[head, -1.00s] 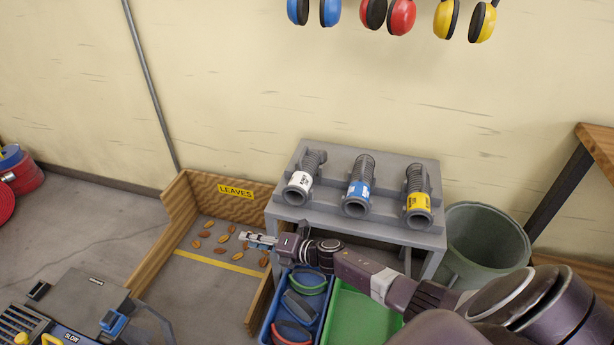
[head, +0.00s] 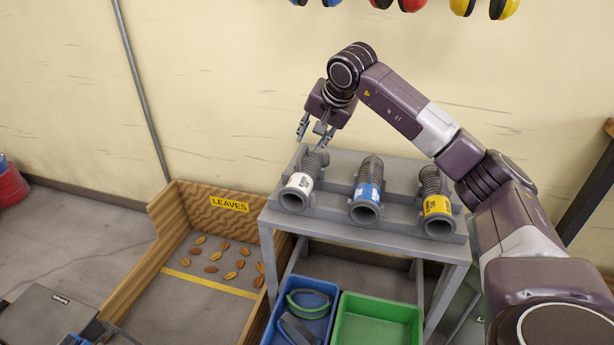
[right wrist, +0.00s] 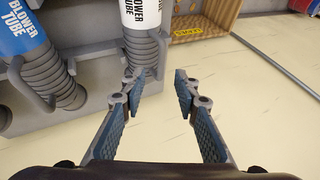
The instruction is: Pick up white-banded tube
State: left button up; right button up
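The white-banded tube (head: 301,185) is a grey ribbed hose with a white label, lying in the leftmost cradle of the grey stand (head: 330,218). In the right wrist view the white-banded tube (right wrist: 142,30) is at the top centre, its label reading "BLOWER TUBE". My right gripper (head: 311,138) is above and behind the tube's back end, fingers pointing down. In the right wrist view the right gripper (right wrist: 155,80) is open with nothing between its fingers. The tube's ribbed end is close to the left finger; I cannot tell if they touch. My left gripper is not in view.
A blue-banded tube (head: 368,190) and a yellow-banded tube (head: 436,203) lie in cradles to the right. A blue bin (head: 318,327) and a green bin (head: 376,322) sit below. A wooden leaf bay (head: 160,235) is at left, the wall (head: 230,90) behind.

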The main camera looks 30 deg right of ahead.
aim_at(303, 152)
jog(key=b+x, duration=0.1)
jog(key=x, duration=0.5)
jog(key=shift+a, duration=0.2)
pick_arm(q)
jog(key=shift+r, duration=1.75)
pick_arm(e)
grip_shut()
